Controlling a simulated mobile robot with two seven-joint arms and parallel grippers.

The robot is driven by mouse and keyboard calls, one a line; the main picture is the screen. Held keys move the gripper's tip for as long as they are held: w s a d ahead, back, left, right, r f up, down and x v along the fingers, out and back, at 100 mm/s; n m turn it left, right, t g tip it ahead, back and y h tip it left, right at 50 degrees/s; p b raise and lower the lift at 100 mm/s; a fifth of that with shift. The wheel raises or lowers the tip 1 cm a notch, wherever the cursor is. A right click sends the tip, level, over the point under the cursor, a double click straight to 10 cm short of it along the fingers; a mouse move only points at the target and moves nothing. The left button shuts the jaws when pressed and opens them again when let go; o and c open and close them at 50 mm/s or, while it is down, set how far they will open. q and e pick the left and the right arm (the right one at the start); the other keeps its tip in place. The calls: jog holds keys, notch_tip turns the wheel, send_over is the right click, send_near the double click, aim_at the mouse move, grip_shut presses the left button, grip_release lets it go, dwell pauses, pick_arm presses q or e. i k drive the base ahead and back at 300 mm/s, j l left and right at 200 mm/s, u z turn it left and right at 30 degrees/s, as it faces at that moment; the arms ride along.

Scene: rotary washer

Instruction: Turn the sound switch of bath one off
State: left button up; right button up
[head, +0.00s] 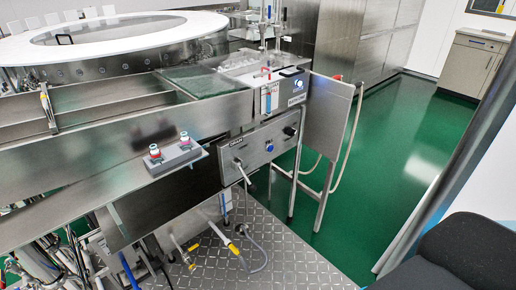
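A steel control panel (255,150) is fixed low on the right end of the washer. The labels are too small to read, so I cannot tell which control is the sound switch of bath one. Neither of my grippers shows.
The washer's round white lid (110,35) is at the upper left. A steel side panel on legs (328,115) with hoses stands right of the controls. Hoses and valves lie below, over a chequered metal floor plate (290,255). Green floor (400,150) is open at the right.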

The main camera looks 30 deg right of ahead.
aim_at(291, 131)
jog(key=i+l, duration=0.35)
jog(key=i, duration=0.15)
jog(key=i+l, duration=0.35)
jog(key=i, duration=0.15)
jog(key=z, duration=2.35)
